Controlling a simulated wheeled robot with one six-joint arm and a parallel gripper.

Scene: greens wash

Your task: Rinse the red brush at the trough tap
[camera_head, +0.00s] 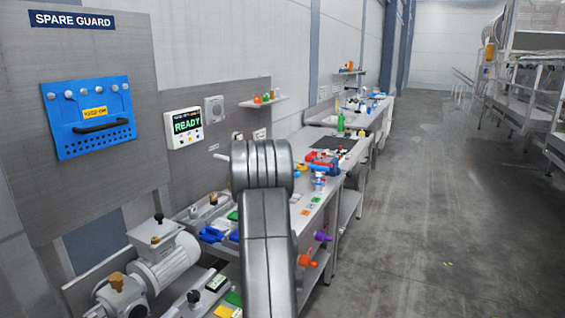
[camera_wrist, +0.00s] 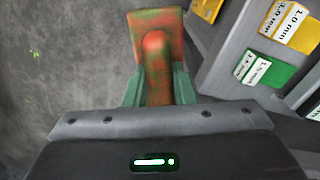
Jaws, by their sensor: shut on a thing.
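My gripper (camera_wrist: 158,90) is shut on a red brush (camera_wrist: 156,35) in the wrist view. The brush has a broad reddish block at its far end and a rounded handle running back between my greenish fingers. Green smears show on its red surface. It is held over the grey floor beside a bench edge. In the head view my arm hides the gripper and the brush. I cannot make out the trough tap for sure; a pale basin-like shape (camera_head: 328,119) shows on the far bench.
A bench (camera_head: 312,212) with several small coloured items runs along the wall. Orange (camera_head: 306,262) and purple (camera_head: 322,236) fittings stick out from its front. Yellow and green labelled blocks (camera_wrist: 262,71) lie right of the brush. A motor (camera_head: 168,255) stands front left. The right aisle floor (camera_head: 430,210) is clear.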

